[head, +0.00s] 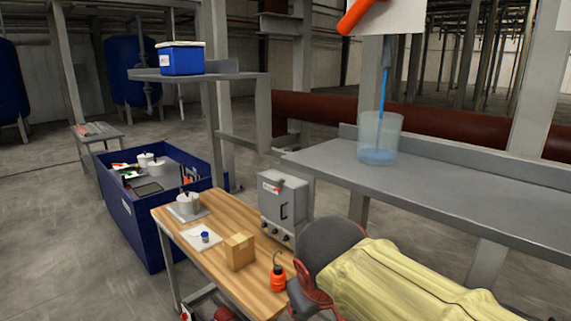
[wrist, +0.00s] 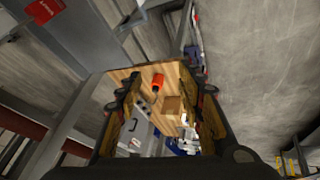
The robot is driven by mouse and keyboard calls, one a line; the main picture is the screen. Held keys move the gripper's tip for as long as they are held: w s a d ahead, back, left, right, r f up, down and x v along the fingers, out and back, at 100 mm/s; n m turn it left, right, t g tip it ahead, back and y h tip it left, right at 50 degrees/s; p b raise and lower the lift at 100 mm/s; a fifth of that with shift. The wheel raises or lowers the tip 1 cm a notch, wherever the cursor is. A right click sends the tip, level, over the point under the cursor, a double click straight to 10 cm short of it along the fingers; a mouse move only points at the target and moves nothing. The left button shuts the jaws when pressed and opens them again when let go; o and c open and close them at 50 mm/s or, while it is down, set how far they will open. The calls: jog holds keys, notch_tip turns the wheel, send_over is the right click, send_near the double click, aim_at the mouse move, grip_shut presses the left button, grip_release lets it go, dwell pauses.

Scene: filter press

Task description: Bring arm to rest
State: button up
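My arm, in a yellow cloth cover (head: 410,285), reaches in from the lower right of the head view. Its dark end and my gripper (head: 308,292), with red parts, are at the near right edge of the wooden table (head: 215,252). In the wrist view, the two fingers of my gripper (wrist: 158,92) stand wide apart at left and right. Nothing is held between them. The wooden tabletop shows beyond, with an orange padlock (wrist: 157,80) and a cardboard box (wrist: 173,104) seen through the gap.
A blue bin (head: 130,225) is behind. A grey shelf (head: 440,185) with a clear beaker (head: 379,138) is at right. The floor at left is open.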

jog(key=s+d+f+m, duration=0.5)
jog(key=s+d+f, duration=0.3)
jog(key=s+d, duration=0.5)
jog(key=shift+s+d+f+m, duration=0.25)
jog(key=shift+d+f+m, duration=0.1)
jog(key=shift+f+m, duration=0.05)
